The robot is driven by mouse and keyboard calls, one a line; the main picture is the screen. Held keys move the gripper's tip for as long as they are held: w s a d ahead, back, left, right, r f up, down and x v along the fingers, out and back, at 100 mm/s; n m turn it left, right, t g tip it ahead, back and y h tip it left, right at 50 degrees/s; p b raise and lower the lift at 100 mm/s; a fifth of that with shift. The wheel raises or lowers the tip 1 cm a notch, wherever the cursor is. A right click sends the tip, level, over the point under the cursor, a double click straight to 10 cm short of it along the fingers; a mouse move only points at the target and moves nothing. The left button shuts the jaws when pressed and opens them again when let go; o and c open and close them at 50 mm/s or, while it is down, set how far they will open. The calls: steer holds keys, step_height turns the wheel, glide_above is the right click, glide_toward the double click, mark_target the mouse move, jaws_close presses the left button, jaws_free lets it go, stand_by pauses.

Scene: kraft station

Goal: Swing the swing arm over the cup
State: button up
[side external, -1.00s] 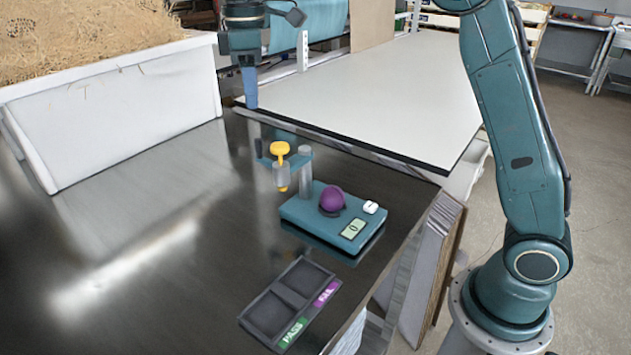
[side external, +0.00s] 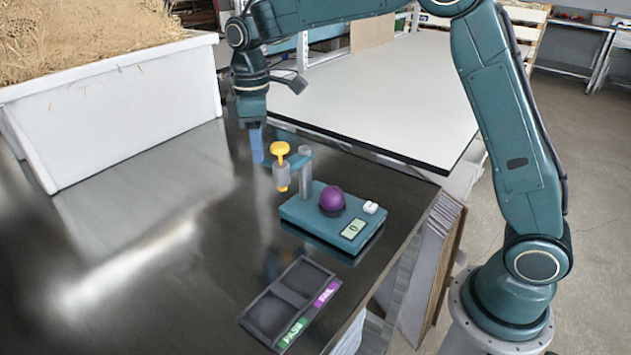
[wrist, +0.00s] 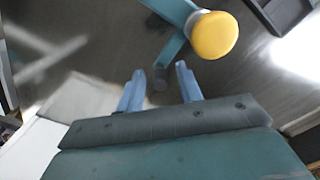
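The teal swing arm (side external: 299,158) reaches left from a grey post (side external: 305,172) on a teal base (side external: 320,214). It carries a grey cylinder with a yellow knob (side external: 280,149), also seen from above in the wrist view (wrist: 214,35). The swing arm is off to the left of the cup. A purple ball (side external: 331,198) sits on the dark cup (side external: 331,211), which it mostly covers. My gripper (side external: 257,158) is low at the arm's outer end. In the wrist view its blue fingers (wrist: 159,88) are apart, with a grey peg (wrist: 160,78) at the arm's end in the gap between them.
The base has a display (side external: 354,229) reading 0 and a white button (side external: 371,207). A dark two-compartment tray (side external: 282,297) marked PASS and FAIL lies in front. A white straw-filled box (side external: 120,110) stands behind left. The dark tabletop on the left is clear.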

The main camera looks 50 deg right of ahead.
mark_target(282, 154)
jaws_close()
steer(key=shift+s+a, duration=0.1)
steer(key=shift+a, duration=0.05)
stand_by(0.4)
steer(key=s+n, duration=1.2)
steer(key=n, duration=0.6)
steer(key=shift+s, duration=0.3)
steer(key=shift+r, duration=0.1)
